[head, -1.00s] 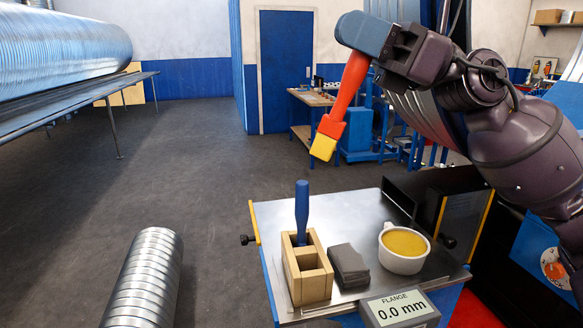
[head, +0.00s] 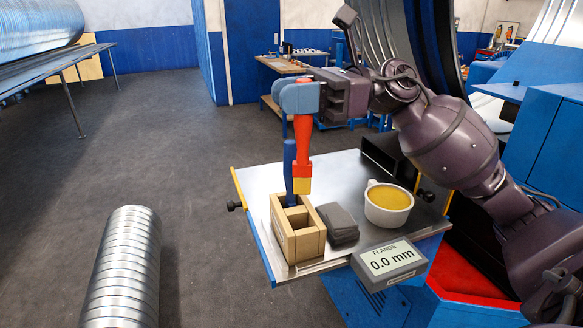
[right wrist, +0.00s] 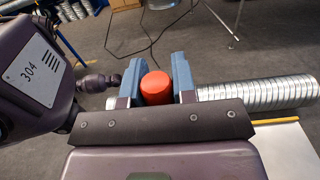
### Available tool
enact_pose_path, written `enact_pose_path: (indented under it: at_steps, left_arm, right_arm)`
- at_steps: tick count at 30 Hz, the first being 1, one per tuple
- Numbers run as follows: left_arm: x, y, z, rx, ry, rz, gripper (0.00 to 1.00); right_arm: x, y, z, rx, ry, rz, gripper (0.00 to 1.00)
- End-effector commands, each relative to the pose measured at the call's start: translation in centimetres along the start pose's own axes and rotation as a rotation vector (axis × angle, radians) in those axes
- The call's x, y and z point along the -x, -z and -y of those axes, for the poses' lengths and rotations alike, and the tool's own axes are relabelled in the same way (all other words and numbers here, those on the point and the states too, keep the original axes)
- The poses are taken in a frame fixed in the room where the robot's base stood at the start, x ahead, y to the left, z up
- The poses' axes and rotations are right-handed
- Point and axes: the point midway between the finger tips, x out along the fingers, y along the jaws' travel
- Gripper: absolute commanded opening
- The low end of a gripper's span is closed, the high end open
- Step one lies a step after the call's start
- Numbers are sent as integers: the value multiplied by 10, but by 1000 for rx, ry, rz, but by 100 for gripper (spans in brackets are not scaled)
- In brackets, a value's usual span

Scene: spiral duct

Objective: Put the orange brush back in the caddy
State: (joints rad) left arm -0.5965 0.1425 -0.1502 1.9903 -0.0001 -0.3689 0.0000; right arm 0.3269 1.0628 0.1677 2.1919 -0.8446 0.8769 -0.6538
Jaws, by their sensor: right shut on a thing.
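My right gripper (head: 299,97) is shut on the orange brush (head: 302,140). The brush hangs upright, its yellow bristle tip pointing down, above the wooden caddy (head: 298,240) and apart from it as far as I can tell. In the right wrist view the round orange handle end (right wrist: 156,87) sits between the two blue-grey fingers (right wrist: 157,80). The caddy has several compartments, and a blue-handled tool (head: 289,165) stands upright in a far one. The brush partly overlaps the far part of the caddy in the head view. My left gripper is not in view.
A dark grey folded cloth (head: 339,224) and a white cup of yellow stuff (head: 388,205) stand right of the caddy on the metal tabletop (head: 258,183). A display box reading 0.0 mm (head: 389,262) is at the front edge. A spiral duct (head: 124,265) lies at left.

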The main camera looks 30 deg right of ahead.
Motion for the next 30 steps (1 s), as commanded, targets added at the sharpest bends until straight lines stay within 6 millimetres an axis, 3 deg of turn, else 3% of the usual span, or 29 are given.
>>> enact_pose_path:
  at_steps: [3,9,16,24,30]
  left_arm:
    - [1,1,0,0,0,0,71]
    - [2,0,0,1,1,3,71]
    - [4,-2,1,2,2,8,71]
    - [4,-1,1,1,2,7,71]
    - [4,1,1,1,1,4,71]
  right_arm:
    - [0,27,0,-5,0,2,2]
    - [0,62,0,-4,1,2,2]
    - [0,78,0,-1,0,2,2]
    - [0,111,0,-3,1,1,2]
    - [0,116,0,1,1,0,2]
